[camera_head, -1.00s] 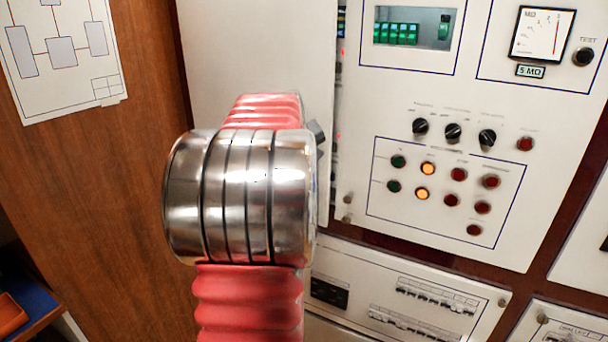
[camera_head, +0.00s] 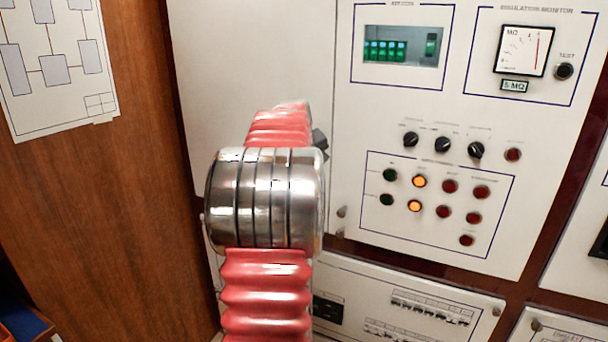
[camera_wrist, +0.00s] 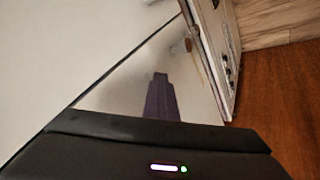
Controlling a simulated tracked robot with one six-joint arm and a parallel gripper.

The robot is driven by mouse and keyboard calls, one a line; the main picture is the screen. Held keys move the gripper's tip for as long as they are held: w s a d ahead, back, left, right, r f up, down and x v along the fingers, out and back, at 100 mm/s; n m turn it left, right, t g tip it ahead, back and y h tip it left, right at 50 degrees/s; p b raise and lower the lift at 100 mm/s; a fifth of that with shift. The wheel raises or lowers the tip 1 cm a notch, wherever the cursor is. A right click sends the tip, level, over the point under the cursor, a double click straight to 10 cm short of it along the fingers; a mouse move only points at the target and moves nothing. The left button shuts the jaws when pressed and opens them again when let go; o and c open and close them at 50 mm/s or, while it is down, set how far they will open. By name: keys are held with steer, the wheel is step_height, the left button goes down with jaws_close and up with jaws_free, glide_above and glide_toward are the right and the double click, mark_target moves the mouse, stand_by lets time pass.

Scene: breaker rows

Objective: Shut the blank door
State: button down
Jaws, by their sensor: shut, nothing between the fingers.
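The blank door (camera_head: 250,60) is the plain white panel at the upper left of the head view, partly behind my arm. Its right edge meets the neighbouring instrument panel along a thin line, with no open gap showing there. The door looks flush or nearly so. My gripper is hidden behind my arm in the head view, apart from a small dark part at the arm's right. In the wrist view my gripper (camera_wrist: 160,78) is shut and empty, its dark fingers pointing at a pale panel surface. I cannot tell whether the fingertips touch it.
The instrument panel (camera_head: 440,130) with knobs, lamps and a meter stands right of the door. A breaker panel (camera_head: 410,305) lies below. A wooden side wall (camera_head: 130,200) with a diagram sheet (camera_head: 55,65) is at the left. The wrist view shows wooden floor (camera_wrist: 280,100) at the right.

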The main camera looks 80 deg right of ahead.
steer(key=shift+s+d+r+h, duration=0.15)
steer(key=shift+s+d+h, duration=0.2)
steer(key=shift+d, duration=0.35)
steer(key=shift+w+a, duration=0.1)
steer(key=shift+a, duration=0.6)
steer(key=s+a+r, duration=0.1)
steer(key=a+r, duration=0.6)
steer(key=a, duration=0.2)
steer(key=shift+s+a+r, duration=0.15)
steer(key=shift+s+r, duration=0.15)
steer(key=shift+s, duration=0.1)
